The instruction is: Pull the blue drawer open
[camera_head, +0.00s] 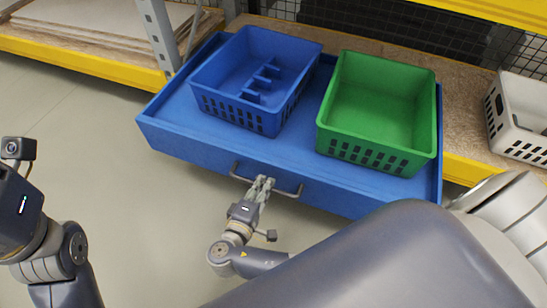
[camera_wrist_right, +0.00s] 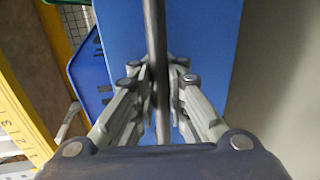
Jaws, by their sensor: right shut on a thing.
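The blue drawer (camera_head: 180,137) stands out from the shelf in the head view, with a blue basket and a green basket on it. Its dark bar handle (camera_head: 287,192) runs along the front face. My right gripper (camera_head: 264,184) is shut on the handle near its middle. In the right wrist view, the handle (camera_wrist_right: 155,40) runs between the fingers of the right gripper (camera_wrist_right: 162,75), with the blue drawer front (camera_wrist_right: 210,40) behind it. My left arm shows at the left edge of the head view, but its fingers are out of the picture.
The blue basket (camera_head: 212,103) holds several blue pieces. The green basket (camera_head: 371,151) looks empty. A white basket (camera_head: 516,145) stands on the shelf at the right. The yellow shelf beam (camera_head: 92,62) and grey post (camera_head: 158,35) border the drawer. Floor at the left is clear.

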